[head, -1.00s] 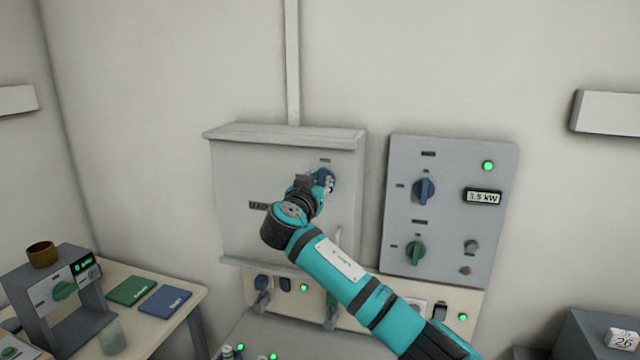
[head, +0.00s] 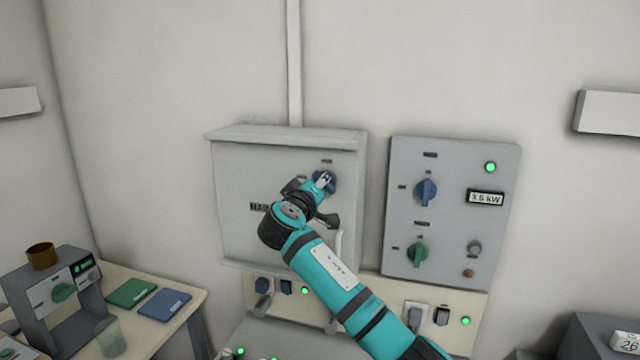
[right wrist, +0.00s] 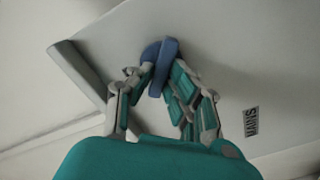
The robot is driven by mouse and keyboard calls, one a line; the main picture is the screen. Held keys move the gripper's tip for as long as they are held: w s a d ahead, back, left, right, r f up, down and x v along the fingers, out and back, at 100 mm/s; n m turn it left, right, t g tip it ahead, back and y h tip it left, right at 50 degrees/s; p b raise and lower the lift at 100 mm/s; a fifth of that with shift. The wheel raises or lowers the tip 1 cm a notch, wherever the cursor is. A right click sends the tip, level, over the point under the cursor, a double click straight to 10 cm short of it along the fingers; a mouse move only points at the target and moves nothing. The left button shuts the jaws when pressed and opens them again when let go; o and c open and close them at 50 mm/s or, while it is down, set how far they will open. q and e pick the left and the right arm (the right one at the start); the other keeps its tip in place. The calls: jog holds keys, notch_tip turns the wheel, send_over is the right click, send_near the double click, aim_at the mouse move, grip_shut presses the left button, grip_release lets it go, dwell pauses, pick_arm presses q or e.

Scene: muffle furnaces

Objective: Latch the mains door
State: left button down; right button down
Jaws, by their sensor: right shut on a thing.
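The mains door (head: 235,175) is the grey front of the wall cabinet, and it looks shut in the head view. A blue knob (head: 328,181) sits near its upper right; it also shows in the right wrist view (right wrist: 166,65). My right gripper (head: 323,180) is at the knob. In the right wrist view its fingers (right wrist: 160,80) are closed on both sides of the knob's grip bar. The MAINS label (right wrist: 251,121) is to the right there and partly hidden by my arm in the head view. My left gripper is not in view.
A grey panel (head: 455,160) with a blue knob (head: 426,192), a green knob (head: 417,254) and a 1.5 kW display (head: 486,198) is right of the cabinet. A pale door handle (head: 339,245) is beside my arm. Sockets and switches line the strip below.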

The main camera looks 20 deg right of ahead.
jog(key=shift+f+n+p, duration=0.2)
jog(key=shift+n+p, duration=1.55)
jog(key=shift+n, duration=2.35)
jog(key=c, duration=1.3)
grip_release()
jog(key=shift+w+a, duration=0.1)
jog(key=v, duration=1.2)
jog(key=shift+f, duration=0.1)
